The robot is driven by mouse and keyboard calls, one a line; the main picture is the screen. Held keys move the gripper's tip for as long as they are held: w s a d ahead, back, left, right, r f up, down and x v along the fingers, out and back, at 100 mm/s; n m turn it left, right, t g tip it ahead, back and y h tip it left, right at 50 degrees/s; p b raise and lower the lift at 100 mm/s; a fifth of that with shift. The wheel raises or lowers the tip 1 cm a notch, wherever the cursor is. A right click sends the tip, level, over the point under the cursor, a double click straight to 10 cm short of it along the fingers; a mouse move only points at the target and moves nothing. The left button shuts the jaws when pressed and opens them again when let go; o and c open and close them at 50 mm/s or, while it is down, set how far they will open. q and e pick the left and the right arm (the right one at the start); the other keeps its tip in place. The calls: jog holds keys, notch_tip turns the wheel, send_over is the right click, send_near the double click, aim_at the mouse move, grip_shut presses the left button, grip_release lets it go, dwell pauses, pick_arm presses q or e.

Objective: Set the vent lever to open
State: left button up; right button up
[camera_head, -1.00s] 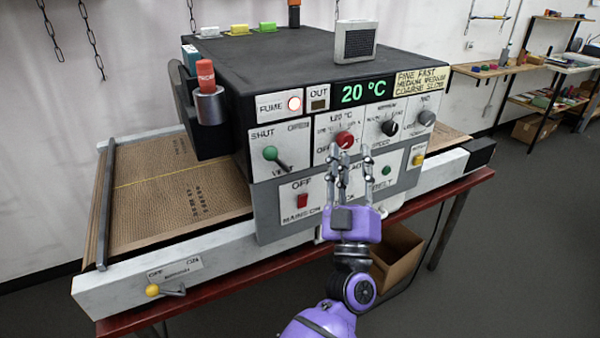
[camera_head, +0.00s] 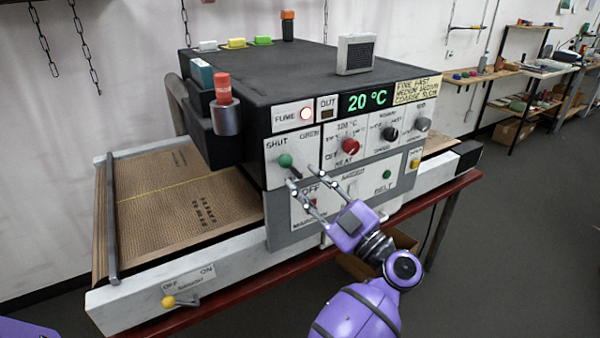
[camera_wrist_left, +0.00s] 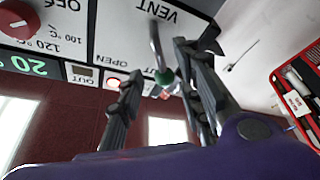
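The vent lever has a green knob (camera_head: 285,160) on a grey stem, on the white vent plate of the dryer's front. The knob points up and left, towards the word SHUT. My left gripper (camera_head: 301,178) is at the vent plate, its open fingers just below and right of the knob. In the left wrist view, which is turned over, the green knob (camera_wrist_left: 164,77) shows between the spread fingers of the left gripper (camera_wrist_left: 158,88). I cannot tell whether a finger touches the lever. My right gripper is not in view.
Right of the vent plate are the red heat knob (camera_head: 349,146) and black speed knob (camera_head: 389,132). The red main switch (camera_head: 311,204) lies below, partly behind the fingers. A red-capped cylinder (camera_head: 224,103) juts out at the upper left. The brown belt (camera_head: 180,205) is clear.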

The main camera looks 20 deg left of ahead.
aim_at(295, 170)
pick_arm(q)
jog(key=shift+x, duration=1.55)
jog(key=shift+c, duration=0.5)
